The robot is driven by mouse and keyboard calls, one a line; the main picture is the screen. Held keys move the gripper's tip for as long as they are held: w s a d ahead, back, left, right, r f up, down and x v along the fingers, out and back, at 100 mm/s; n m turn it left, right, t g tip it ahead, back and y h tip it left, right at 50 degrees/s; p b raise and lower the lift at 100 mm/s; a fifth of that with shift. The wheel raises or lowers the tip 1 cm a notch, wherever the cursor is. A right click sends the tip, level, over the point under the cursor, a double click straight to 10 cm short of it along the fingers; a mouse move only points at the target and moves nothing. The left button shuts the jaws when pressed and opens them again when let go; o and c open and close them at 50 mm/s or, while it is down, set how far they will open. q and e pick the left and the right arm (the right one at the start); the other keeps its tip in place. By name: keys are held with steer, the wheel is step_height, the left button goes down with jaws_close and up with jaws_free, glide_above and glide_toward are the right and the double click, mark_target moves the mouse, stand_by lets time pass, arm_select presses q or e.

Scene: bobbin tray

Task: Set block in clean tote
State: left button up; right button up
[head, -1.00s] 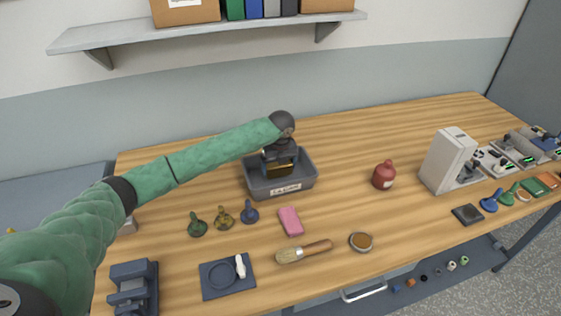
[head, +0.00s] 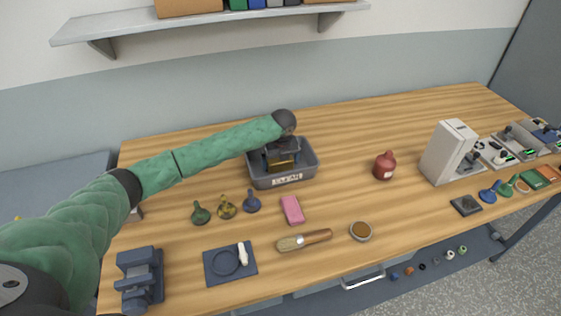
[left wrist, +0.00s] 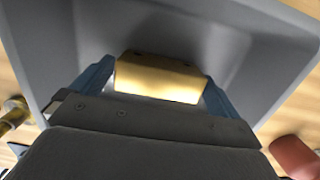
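The block (left wrist: 158,78) is a brass-coloured piece between the two blue fingers of my left gripper (left wrist: 160,85) in the left wrist view. The fingers lie against its two ends. In the head view my left gripper (head: 281,152) points down into the grey tote labelled CLEAN (head: 284,181), and the block (head: 281,168) shows inside the tote's walls. The tote wall (left wrist: 42,50) surrounds it in the left wrist view. I cannot tell whether the block touches the tote floor. My right gripper is out of view.
A red bottle (head: 384,166) stands right of the tote. A pink block (head: 292,210), a brush (head: 304,240) and several small funnel-like pieces (head: 227,207) lie in front. A white box-shaped machine (head: 449,152) stands further right. A shelf (head: 210,20) hangs above the back.

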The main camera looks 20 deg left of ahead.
mark_target(282, 162)
arm_select(q)
steer(key=shift+r, duration=0.15)
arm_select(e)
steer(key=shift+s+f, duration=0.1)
arm_select(q)
steer(key=shift+r+b, duration=0.3)
step_height(282, 162, up, 3)
steer(key=shift+s+d+f+b, duration=0.1)
steer(key=shift+f+b, duration=0.05)
steer(key=shift+b, duration=0.4)
step_height(282, 162, up, 8)
steer(key=s+b, duration=0.1)
steer(key=b, duration=0.1)
steer(key=shift+d+r, duration=0.25)
steer(key=shift+d, duration=0.05)
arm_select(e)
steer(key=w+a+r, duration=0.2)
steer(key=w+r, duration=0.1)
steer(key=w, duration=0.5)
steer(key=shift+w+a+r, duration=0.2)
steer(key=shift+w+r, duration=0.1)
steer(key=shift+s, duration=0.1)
